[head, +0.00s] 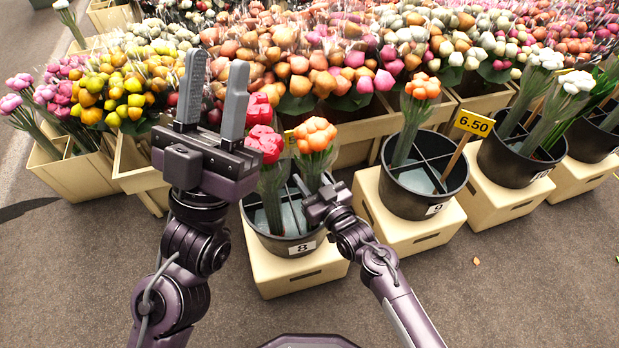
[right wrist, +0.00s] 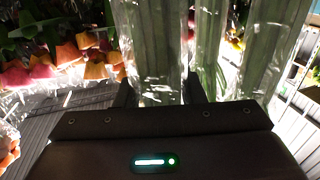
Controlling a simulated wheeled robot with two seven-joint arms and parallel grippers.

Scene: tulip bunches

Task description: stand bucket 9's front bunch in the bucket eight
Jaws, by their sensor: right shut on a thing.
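My right gripper (head: 312,192) is shut on an orange tulip bunch (head: 315,136), upright at the right side of black bucket 8 (head: 272,241). The bunch's lower end is hidden, so I cannot tell whether it rests on the bucket's floor. The right wrist view shows clear-wrapped stems (right wrist: 155,50) between the fingers. Red bunches (head: 265,143) stand at the left in bucket 8. Bucket 9 (head: 402,196), a divided black bucket, holds an orange bunch (head: 421,90) at its back; its front shows empty. My left gripper (head: 214,92) is open and empty, raised left of bucket 8.
A yellow 6.50 price sign (head: 474,122) stands at bucket 9. Bucket 10 (head: 510,165) with white bunches is farther right. The buckets stand on cream crates (head: 300,277). Crates of massed tulips fill the back.

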